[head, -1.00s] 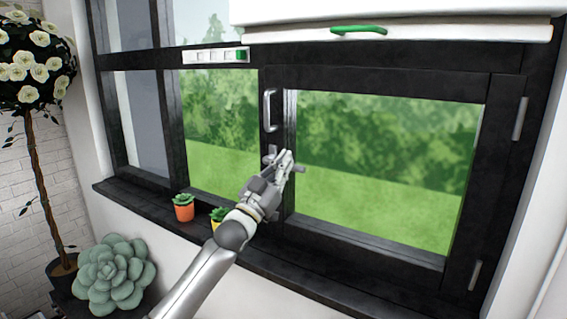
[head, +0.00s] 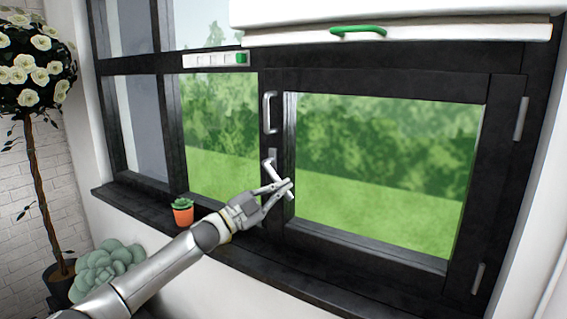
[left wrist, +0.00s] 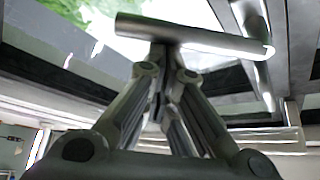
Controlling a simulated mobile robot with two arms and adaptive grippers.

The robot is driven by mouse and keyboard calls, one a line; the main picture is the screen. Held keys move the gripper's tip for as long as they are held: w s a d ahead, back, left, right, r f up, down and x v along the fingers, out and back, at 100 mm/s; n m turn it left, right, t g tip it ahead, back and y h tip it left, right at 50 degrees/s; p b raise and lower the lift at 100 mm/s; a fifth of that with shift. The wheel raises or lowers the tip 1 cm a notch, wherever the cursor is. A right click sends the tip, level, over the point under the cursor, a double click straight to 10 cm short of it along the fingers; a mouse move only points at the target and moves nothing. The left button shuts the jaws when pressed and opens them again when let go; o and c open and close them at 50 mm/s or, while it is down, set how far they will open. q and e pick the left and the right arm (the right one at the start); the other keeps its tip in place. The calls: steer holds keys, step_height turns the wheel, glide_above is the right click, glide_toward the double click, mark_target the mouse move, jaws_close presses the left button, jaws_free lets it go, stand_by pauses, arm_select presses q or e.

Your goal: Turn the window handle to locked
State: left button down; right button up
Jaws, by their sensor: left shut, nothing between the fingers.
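The window handle (head: 272,170) is a grey lever on the dark upright at the left edge of the right-hand sash. In the head view it slants down to the right from its mount. In the left wrist view the handle's bar (left wrist: 190,37) crosses just beyond the fingertips. My left gripper (head: 288,187) is shut and empty at the lever's lower end; it also shows in the left wrist view (left wrist: 160,60). I cannot tell whether the fingertips touch the bar. My right gripper is not in view.
A fixed grey pull bar (head: 269,112) is above the handle. An orange pot (head: 183,212) stands on the dark sill (head: 130,203), left of my gripper. A panel with a green grip (head: 358,30) hangs above. A large succulent (head: 105,268) is at lower left.

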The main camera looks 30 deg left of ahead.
arm_select(q)
steer(key=a+f+m, duration=0.1)
steer(key=a+f+m+g, duration=0.1)
steer(key=a+m, duration=0.1)
steer(key=a+f+m+g, duration=0.1)
steer(key=shift+w+a+f+m+h+b, duration=0.25)
steer(key=shift+a+m+h+b, duration=0.05)
steer(key=shift+a, duration=0.05)
steer(key=shift+a, duration=0.1)
stand_by(0.7)
